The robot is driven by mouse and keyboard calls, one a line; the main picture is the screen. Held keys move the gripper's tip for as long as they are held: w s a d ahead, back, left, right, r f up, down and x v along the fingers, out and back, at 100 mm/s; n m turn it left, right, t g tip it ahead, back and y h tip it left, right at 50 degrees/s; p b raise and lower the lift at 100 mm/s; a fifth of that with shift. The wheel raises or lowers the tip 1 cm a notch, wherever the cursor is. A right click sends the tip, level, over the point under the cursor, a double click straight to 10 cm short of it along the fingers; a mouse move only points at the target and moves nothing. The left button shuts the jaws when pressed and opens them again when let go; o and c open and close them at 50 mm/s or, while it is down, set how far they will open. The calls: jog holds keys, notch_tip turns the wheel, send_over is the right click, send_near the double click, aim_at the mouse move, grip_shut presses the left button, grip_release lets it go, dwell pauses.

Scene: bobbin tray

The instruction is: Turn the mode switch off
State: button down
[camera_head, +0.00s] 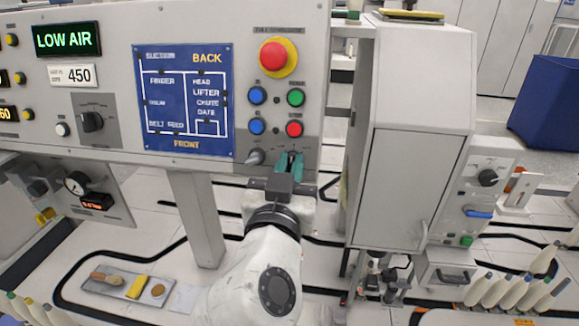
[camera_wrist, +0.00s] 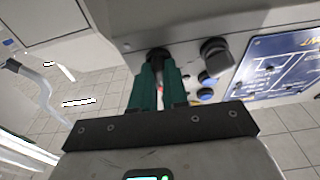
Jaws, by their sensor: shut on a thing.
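The control panel (camera_head: 225,165) fills the left and middle of the head view. My gripper (camera_head: 291,160) is at its lower right corner, its teal fingers shut on a small dark switch knob. In the wrist view my gripper (camera_wrist: 158,65) has its fingers on both sides of this knob (camera_wrist: 157,53), which is mostly hidden between them. A second grey switch knob (camera_head: 255,157) sits just left of my gripper; it also shows in the wrist view (camera_wrist: 215,52). The labels are too small to read, so I cannot tell which is the mode switch.
Blue, green and red buttons (camera_head: 295,97) sit above my gripper, under a large red emergency button (camera_head: 273,55). A black rotary knob (camera_head: 92,121) is on the panel's left. A grey cabinet (camera_head: 410,140) stands to the right, beyond a gap.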

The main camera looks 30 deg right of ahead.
dwell(0.5)
jog(key=c, duration=1.1)
grip_release()
jog(key=shift+c, duration=0.2)
jog(key=b+v, duration=0.2)
jog(key=v, duration=0.8)
jog(key=shift+s+a, duration=0.2)
jog(key=shift+s, duration=0.05)
jog(key=shift+f, duration=0.1)
